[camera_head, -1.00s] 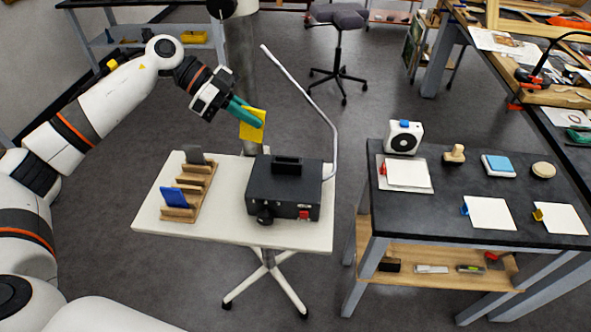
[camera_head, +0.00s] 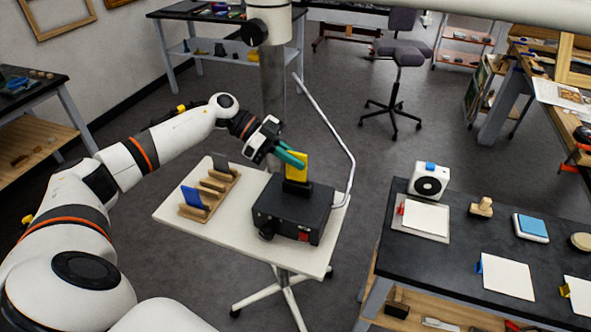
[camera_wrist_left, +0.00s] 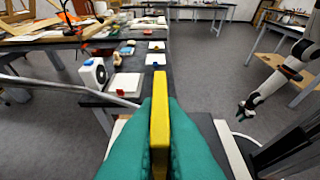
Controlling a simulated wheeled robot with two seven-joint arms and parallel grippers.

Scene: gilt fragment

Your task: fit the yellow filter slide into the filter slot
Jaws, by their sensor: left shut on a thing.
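The yellow filter slide (camera_head: 297,167) is upright, with its lower edge at the raised filter slot (camera_head: 297,188) on top of the black box (camera_head: 290,211). I cannot tell whether that edge is inside the slot or just above it. My left gripper (camera_head: 291,158) is shut on the slide with its green fingers, from the left. In the left wrist view the slide (camera_wrist_left: 160,125) shows edge-on between the green fingers; the slot is hidden there. A white arm, apparently my right, shows at the right of the wrist view with a dark gripper (camera_wrist_left: 246,111), too small to read.
The white table (camera_head: 225,238) bears the box and a wooden rack (camera_head: 212,192) with a blue slide (camera_head: 193,197) and a grey slide (camera_head: 220,162). A bent grey rod (camera_head: 330,125) rises behind the box. A dark bench (camera_head: 455,250) stands at the right.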

